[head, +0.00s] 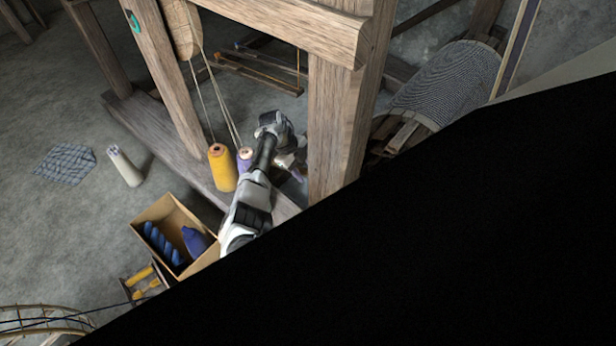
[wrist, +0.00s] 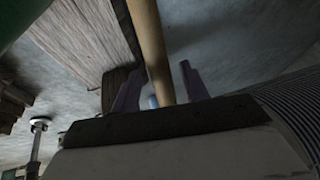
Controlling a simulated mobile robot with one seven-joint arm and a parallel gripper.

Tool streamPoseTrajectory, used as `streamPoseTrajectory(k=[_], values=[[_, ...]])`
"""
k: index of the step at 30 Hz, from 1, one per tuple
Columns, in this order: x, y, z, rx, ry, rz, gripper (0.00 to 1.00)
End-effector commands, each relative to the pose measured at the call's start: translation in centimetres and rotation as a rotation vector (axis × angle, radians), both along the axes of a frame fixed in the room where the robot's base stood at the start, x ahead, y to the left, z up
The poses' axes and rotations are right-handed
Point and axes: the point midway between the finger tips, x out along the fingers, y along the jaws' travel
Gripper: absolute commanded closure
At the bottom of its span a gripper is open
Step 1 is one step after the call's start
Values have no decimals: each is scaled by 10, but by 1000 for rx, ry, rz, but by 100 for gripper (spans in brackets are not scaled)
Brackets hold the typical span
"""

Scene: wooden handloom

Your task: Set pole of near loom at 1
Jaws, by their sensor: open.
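The near loom's wooden frame fills the middle of the head view, with a thick upright post (head: 338,130) and a top beam (head: 300,25). My gripper (head: 297,172) is low beside that post, partly hidden. In the wrist view a round tan wooden pole (wrist: 150,45) comes down from the top edge, between the two purplish fingers of my gripper (wrist: 160,85). The fingers stand apart on either side of the pole. I cannot tell whether either touches it. I cannot make out the pole in the head view, nor any mark of its setting.
A yellow thread cone (head: 222,168) and a purple cone (head: 244,160) stand beside my arm. A cardboard box (head: 143,222) with blue items, a white roll (head: 124,166) and a checked cloth (head: 66,163) are on the floor at left. Black covers the head view's lower right.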

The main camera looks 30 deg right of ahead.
Motion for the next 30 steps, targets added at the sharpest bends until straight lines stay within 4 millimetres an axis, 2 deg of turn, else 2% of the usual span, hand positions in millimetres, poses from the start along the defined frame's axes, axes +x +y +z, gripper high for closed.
streamPoseTrajectory(k=[1,6,18,28,30], values=[[-3,-3,-10,1,2,-1,55],[-8,-9,-28,0,1,0,55],[-10,-11,-34,-1,0,1,55],[-10,-11,-33,-1,0,1,97],[-10,-11,-33,-1,0,1,100]])
